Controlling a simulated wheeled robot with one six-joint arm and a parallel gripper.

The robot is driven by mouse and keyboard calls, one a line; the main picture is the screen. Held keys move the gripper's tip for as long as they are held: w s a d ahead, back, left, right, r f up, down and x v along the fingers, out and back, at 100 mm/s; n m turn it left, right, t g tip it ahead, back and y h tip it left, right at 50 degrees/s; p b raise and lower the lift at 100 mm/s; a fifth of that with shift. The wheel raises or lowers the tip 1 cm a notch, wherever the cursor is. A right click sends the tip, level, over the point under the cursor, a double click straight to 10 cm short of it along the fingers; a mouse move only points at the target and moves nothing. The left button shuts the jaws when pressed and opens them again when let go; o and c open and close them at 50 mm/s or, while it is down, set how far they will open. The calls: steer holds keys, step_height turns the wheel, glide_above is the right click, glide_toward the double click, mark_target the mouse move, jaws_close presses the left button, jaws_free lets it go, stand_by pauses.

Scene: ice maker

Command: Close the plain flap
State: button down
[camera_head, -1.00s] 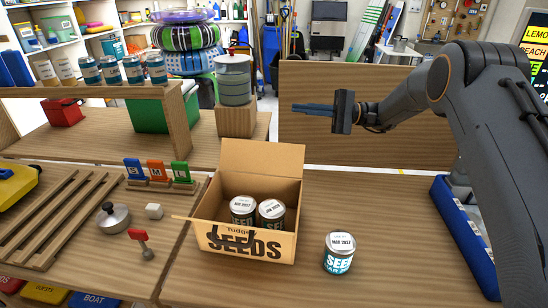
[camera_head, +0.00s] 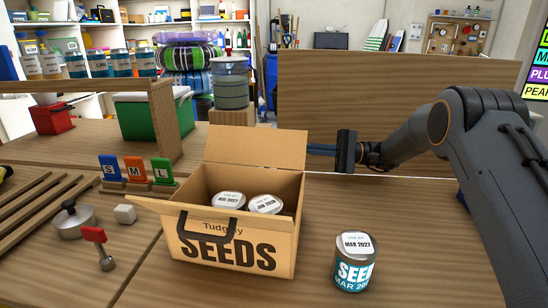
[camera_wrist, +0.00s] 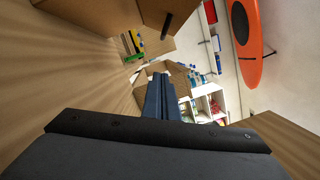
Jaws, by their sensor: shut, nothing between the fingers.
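The open cardboard box (camera_head: 250,215) marked SEEDS stands on the table. Its plain back flap (camera_head: 255,147) stands up, leaning slightly back. Another flap (camera_head: 150,204) sticks out at the left, and a black handle (camera_head: 208,238) shows on the front. Two cans (camera_head: 228,201) (camera_head: 265,204) with white lids are inside. My gripper (camera_head: 314,149) is shut and empty, its thin blue fingers pointing left at the right edge of the back flap. Whether they touch it or reach behind it, I cannot tell. The fingers also show in the wrist view (camera_wrist: 160,98).
A loose can (camera_head: 354,264) stands on the table right of the box. A wooden panel (camera_head: 395,100) rises behind my gripper.

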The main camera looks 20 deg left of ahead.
mark_target(269, 144)
steer(key=shift+s+a+r+p, duration=0.45)
steer(key=shift+s+a+p, duration=0.2)
steer(key=shift+s+a, duration=0.7)
steer(key=shift+s+a+r+p, duration=0.5)
steer(key=shift+s+a+p, duration=0.2)
steer(key=shift+s+a, duration=0.65)
steer(key=shift+s+a+r+p, duration=0.45)
steer(key=shift+s+a+p, duration=0.2)
steer(key=shift+s+a, duration=0.65)
steer(key=shift+a+r, duration=0.1)
steer(key=shift+a, duration=0.05)
